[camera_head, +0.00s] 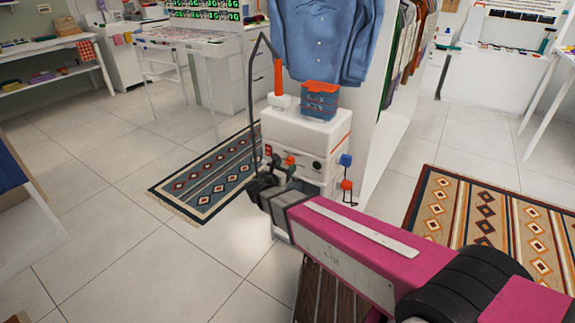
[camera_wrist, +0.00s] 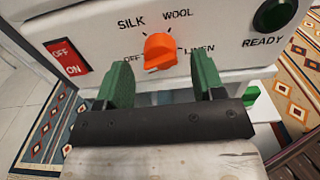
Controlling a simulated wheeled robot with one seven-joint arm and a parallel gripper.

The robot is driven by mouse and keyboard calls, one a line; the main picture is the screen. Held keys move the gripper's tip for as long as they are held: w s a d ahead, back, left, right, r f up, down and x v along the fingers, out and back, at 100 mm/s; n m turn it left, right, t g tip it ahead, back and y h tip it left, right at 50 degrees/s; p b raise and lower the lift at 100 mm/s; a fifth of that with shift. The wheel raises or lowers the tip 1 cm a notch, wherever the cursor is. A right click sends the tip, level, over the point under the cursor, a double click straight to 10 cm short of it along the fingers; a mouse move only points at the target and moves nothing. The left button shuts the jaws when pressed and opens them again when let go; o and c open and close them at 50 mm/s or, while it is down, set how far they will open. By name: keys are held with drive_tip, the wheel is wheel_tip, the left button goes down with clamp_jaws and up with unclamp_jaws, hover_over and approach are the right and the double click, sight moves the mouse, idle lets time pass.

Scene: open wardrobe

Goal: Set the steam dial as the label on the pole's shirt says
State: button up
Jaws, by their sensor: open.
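The steam dial (camera_wrist: 158,50) is an orange knob on the white steamer's front (camera_head: 305,135). Printed around it are OFF, SILK, WOOL and LINEN. Which word it points to is hard to tell. My gripper (camera_wrist: 160,80) is open, its green fingers apart, one on each side below the dial, with nothing visible between them. In the head view my gripper (camera_head: 262,182) is at the front of the steamer, seen small and dark. A blue shirt (camera_head: 325,35) hangs above the steamer; no readable label shows on it.
A red OFF/ON switch (camera_wrist: 68,57) is left of the dial, and a dark green READY lamp (camera_wrist: 273,15) is to its right. A blue knob (camera_head: 345,160) sticks out at the steamer's right side.

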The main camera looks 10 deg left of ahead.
drive_tip(key=shift+x, duration=1)
drive_tip(key=c, duration=0.9)
